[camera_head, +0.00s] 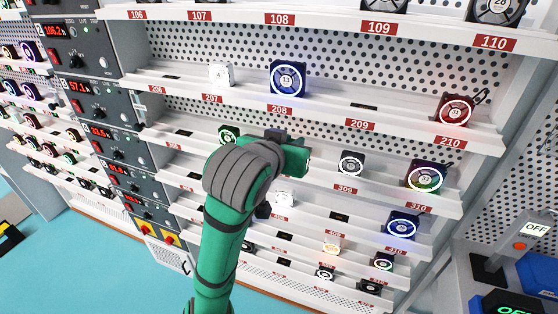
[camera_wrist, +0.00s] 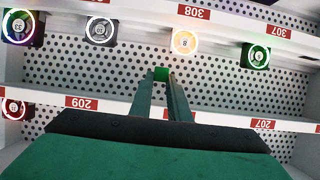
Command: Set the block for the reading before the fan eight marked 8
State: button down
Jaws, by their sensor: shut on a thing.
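A round fan with an orange-white glowing ring, marked 8 (camera_wrist: 184,41), stands at the 308 label (camera_wrist: 193,12) in the wrist view, which shows the shelves upside down. My gripper (camera_wrist: 161,74) is shut on a small green block (camera_wrist: 161,73) between its fingertips. The block appears just to the left of and below this fan in the wrist view; whether it touches the shelf I cannot tell. In the head view my gripper (camera_head: 285,150) reaches to the third shelf row, and my arm hides fan 8, the block and the fingertips.
A grey fan (camera_wrist: 100,31) and a green-lit fan (camera_wrist: 255,56) flank fan 8. A blue-lit fan (camera_head: 288,79) stands above at 208, and a multicoloured fan (camera_head: 426,177) at 310. Panels with red readouts (camera_head: 78,87) line the left. Shelf lips run close around my gripper.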

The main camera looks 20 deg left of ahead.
jog(key=w+a+f, duration=0.4)
jog(key=f, duration=0.5)
jog(key=shift+w+a+f, duration=0.15)
jog(key=shift+w+f, duration=0.2)
jog(key=shift+w, duration=0.05)
jog(key=shift+f, duration=0.15)
jog(key=c, duration=1.7)
grip_release()
jog(key=shift+a, duration=0.1)
jog(key=shift+o, duration=0.2)
